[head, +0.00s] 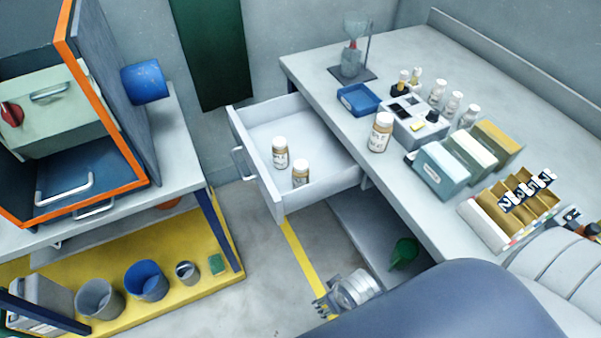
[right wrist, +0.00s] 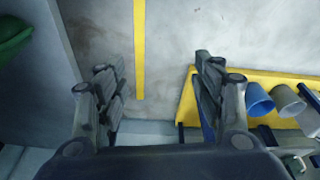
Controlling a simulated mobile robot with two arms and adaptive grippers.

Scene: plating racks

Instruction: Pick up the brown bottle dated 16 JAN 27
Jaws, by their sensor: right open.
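Two brown bottles with white caps and pale labels stand in the open drawer: one further back (head: 280,154) and one nearer the front right (head: 301,174). A third, larger-looking brown bottle (head: 381,133) stands on the table near its edge, above the drawer. The label dates are too small to read. My right gripper (head: 320,304) is low over the floor, below and in front of the drawer, apart from all bottles. In the right wrist view its two fingers (right wrist: 161,85) are spread with nothing between them. My left gripper is not in view.
The drawer (head: 250,187) sticks out from the table (head: 425,215), which holds a blue tray (head: 358,99), boxes and clear bottles. A green funnel (head: 404,252) lies on the lower shelf. A yellow-shelved bench (head: 215,235) with buckets stands left. Floor between is free.

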